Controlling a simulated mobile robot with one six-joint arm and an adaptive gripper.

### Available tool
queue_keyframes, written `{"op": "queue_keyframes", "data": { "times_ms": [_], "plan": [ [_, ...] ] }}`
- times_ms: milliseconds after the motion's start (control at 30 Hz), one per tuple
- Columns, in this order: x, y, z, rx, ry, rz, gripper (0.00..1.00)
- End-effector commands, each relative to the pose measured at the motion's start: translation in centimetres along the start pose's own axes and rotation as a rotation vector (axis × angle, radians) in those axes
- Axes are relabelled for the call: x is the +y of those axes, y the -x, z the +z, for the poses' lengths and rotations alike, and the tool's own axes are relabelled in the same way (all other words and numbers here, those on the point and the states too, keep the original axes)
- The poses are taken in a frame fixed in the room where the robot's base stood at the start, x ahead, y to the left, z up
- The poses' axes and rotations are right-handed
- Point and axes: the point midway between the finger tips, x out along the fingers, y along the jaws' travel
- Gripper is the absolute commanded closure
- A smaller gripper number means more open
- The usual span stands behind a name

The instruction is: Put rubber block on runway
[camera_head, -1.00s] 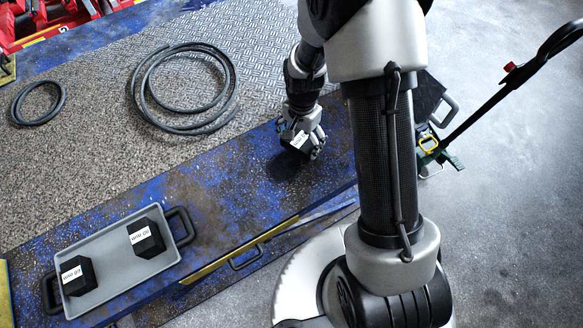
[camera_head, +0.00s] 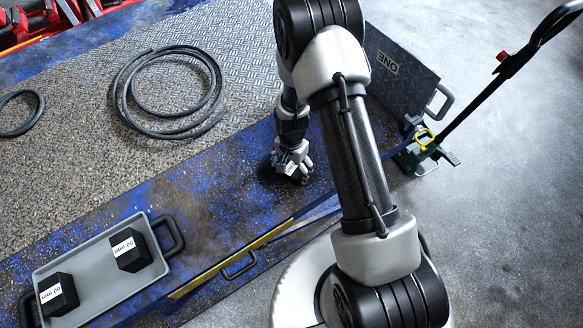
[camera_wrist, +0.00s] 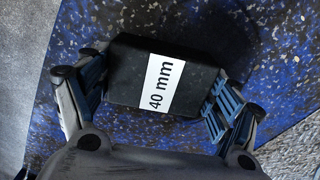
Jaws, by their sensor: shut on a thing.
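A black rubber block (camera_wrist: 125,72) with a white "40 mm" label sits between the fingers of my gripper (camera_wrist: 160,88) in the wrist view. The fingers press on its two ends. In the head view my gripper (camera_head: 291,170) holds the block low over the blue, worn runway (camera_head: 215,190), with a dark shadow close beside it. The runway's speckled blue surface (camera_wrist: 270,35) fills much of the wrist view behind the block. I cannot tell whether the block touches it. The block is mostly hidden by the fingers in the head view.
A grey tray (camera_head: 92,245) at lower left holds two more black labelled blocks (camera_head: 60,298) (camera_head: 131,252). A ramp plate (camera_head: 395,80) and a trolley jack (camera_head: 425,148) stand at right.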

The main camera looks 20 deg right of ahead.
Motion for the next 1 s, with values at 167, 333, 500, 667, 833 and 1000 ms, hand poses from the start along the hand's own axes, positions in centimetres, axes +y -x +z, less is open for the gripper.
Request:
{"op": "queue_keyframes", "data": {
  "times_ms": [167,333,500,667,833,1000],
  "plan": [
    [-0.09,0.2,-0.08,0.002,0.0,-0.002,0.51],
    [-0.06,-0.25,-0.05,0.001,0.0,-0.001,0.16],
    [-0.06,-0.13,-0.05,0.001,0.0,-0.002,0.05],
    [-0.06,-0.13,-0.05,0.001,0.0,-0.002,0.0],
    [-0.06,-0.12,-0.05,0.001,0.0,-0.002,0.0],
    [-0.07,0.12,-0.06,0.001,0.0,-0.002,0.0]
  ]
}}
